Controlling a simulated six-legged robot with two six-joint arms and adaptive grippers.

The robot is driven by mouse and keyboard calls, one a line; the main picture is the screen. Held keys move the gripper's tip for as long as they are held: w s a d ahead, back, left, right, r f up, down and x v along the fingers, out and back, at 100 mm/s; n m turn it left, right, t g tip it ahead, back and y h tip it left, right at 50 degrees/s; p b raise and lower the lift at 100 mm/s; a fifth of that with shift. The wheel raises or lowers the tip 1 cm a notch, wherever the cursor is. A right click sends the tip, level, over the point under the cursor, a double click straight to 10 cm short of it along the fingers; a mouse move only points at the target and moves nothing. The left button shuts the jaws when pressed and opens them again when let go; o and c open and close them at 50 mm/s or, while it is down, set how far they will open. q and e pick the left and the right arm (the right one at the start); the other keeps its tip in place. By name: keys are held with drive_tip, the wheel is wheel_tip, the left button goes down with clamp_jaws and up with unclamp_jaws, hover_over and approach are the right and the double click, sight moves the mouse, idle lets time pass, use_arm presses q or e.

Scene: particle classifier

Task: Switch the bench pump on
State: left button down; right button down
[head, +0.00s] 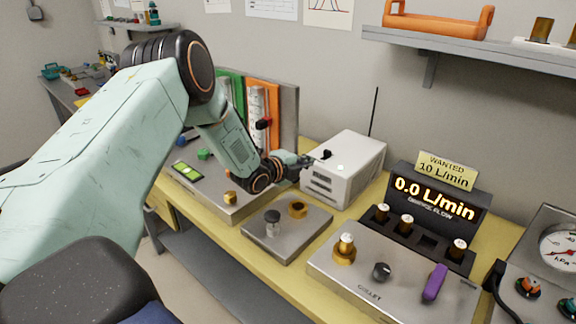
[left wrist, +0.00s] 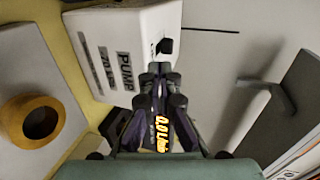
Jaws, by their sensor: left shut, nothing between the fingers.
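The bench pump (head: 345,168) is a white box with a thin black antenna-like rod, standing at the back of the yellow bench. Its label reads PUMP in the left wrist view (left wrist: 115,50). A small black switch (head: 327,154) sits on its top; it also shows in the left wrist view (left wrist: 164,46). I cannot tell its on or off position. My left gripper (head: 306,160) is shut and empty, close beside the switch. In the left wrist view its fingertips (left wrist: 160,68) lie just below the switch; I cannot tell whether they touch. My right gripper is not in view.
A display (head: 437,200) reads 0.0 L/min, under a sign (head: 447,170) for 10 L/min. A steel outlet plate (head: 385,285) with a purple lever (head: 434,283) stands in front. A small steel plate (head: 287,232) lies before the pump. A shelf (head: 470,52) hangs above right.

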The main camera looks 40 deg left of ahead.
use_arm(q)
drive_tip(key=p+v, duration=0.1)
drive_tip(key=v, duration=0.6)
drive_tip(key=shift+d, duration=0.15)
drive_tip(key=shift+w, duration=0.15)
